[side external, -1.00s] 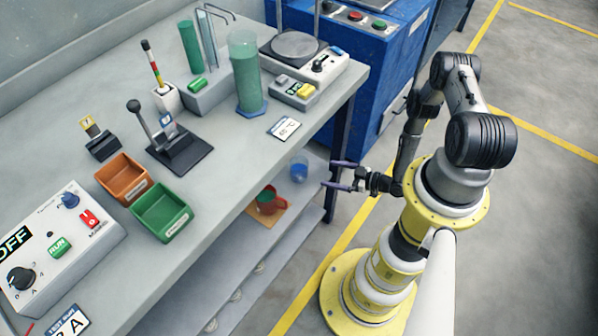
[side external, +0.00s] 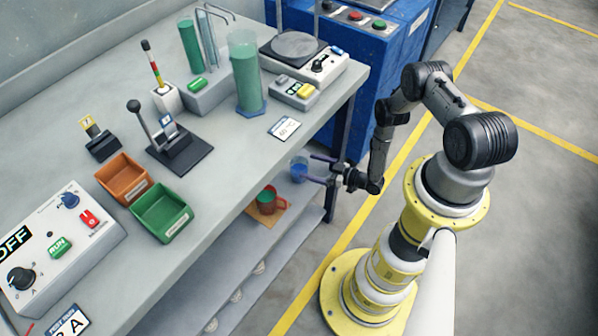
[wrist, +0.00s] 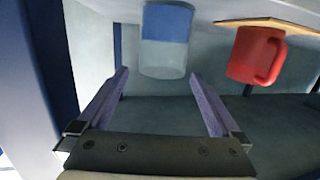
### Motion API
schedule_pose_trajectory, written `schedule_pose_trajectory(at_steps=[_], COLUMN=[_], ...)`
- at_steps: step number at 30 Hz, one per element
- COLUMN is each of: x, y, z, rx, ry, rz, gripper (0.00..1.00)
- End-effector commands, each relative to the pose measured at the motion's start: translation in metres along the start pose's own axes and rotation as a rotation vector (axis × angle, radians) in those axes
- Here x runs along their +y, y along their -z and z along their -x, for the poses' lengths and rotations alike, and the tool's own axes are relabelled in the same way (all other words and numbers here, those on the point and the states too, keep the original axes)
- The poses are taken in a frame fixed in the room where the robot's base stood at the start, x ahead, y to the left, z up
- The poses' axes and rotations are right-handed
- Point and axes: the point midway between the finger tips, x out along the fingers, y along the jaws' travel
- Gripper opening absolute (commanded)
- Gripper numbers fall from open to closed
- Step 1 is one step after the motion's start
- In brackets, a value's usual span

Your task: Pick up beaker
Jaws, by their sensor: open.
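The beaker (side external: 299,169) is a clear glass with blue liquid on the lower shelf under the bench. It also shows in the wrist view (wrist: 165,40), upside down there, with blue liquid at its base and a clear upper part. My gripper (side external: 309,168) is open and empty at the shelf's right end, its fingertips close to the beaker. In the wrist view my gripper (wrist: 159,73) has one finger either side of the beaker's line, with the beaker at the tips and nearer the right one. I cannot tell whether they touch.
A red mug (side external: 265,204) stands on a wooden board (side external: 285,206) beside the beaker; it also shows in the wrist view (wrist: 256,55). The bench top (side external: 240,165) overhangs the shelf, and a dark blue bench leg (side external: 333,204) stands close to my gripper.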

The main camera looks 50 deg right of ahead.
Motion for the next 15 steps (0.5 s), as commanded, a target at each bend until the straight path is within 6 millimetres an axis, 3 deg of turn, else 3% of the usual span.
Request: schedule_pose_trajectory(at_steps=[15], x=[-0.004], y=[0.002], z=[-0.052], rx=[0.0], ry=[0.001], rz=[0.0], gripper=[1.0])
